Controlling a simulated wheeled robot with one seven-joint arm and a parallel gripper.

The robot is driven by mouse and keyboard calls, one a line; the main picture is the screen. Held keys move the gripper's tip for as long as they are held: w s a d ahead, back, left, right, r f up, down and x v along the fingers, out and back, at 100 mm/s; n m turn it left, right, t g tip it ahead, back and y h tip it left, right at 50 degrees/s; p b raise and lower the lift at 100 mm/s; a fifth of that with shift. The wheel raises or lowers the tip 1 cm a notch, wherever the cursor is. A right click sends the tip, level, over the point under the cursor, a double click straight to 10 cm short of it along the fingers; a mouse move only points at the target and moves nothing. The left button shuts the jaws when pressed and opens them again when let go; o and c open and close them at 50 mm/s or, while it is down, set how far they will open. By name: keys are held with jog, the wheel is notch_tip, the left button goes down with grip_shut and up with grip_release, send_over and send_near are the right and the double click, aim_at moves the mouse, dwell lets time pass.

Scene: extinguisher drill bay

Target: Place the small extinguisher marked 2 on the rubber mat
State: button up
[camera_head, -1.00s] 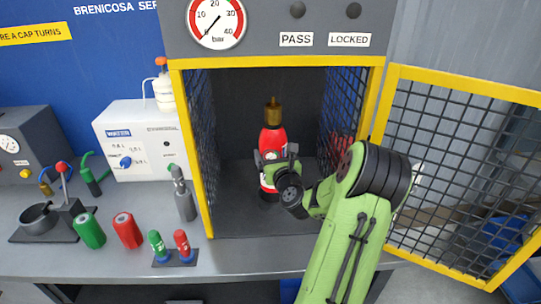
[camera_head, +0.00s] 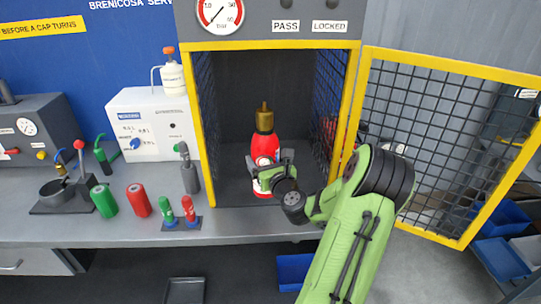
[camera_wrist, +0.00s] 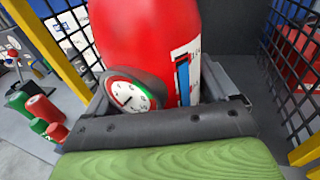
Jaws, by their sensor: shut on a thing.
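A red extinguisher (camera_head: 265,147) with a brass top stands upright inside the yellow-framed mesh cage (camera_head: 202,125). My gripper (camera_head: 270,165) is shut on its body from the front. In the wrist view the red body (camera_wrist: 150,35) fills the space between the jaws, with a round gauge (camera_wrist: 130,94) and a white and blue label (camera_wrist: 184,75). No number 2 can be read on it. A dark flat rectangle (camera_head: 185,291) lies low at the picture's bottom edge; I cannot tell whether it is the rubber mat.
The cage door (camera_head: 440,150) stands open to the right. Left on the bench are a green cylinder (camera_head: 104,201), a red cylinder (camera_head: 138,200), a small rack (camera_head: 181,224) and a white box (camera_head: 150,125). Blue bins (camera_head: 500,258) stand low at the right.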

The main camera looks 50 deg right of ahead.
jog(key=w+a+f+n+g+y, duration=0.1)
jog(key=a+f+n+y, duration=0.4)
jog(key=a, duration=0.8)
jog(key=w+a+f+n+g+y, duration=0.1)
jog(key=a+f+n+y, duration=0.4)
jog(key=a+y, duration=0.5)
jog(key=w+a+f+n+g+y, duration=0.1)
jog(key=a+f+n+y, duration=0.4)
jog(key=a, duration=1)
jog(key=n+g+y, duration=0.1)
jog(key=n+y, duration=0.1)
jog(key=y, duration=0.1)
jog(key=shift+w+a+g+y, duration=0.3)
jog(key=shift+w+g, duration=0.05)
jog(key=shift+g, duration=0.05)
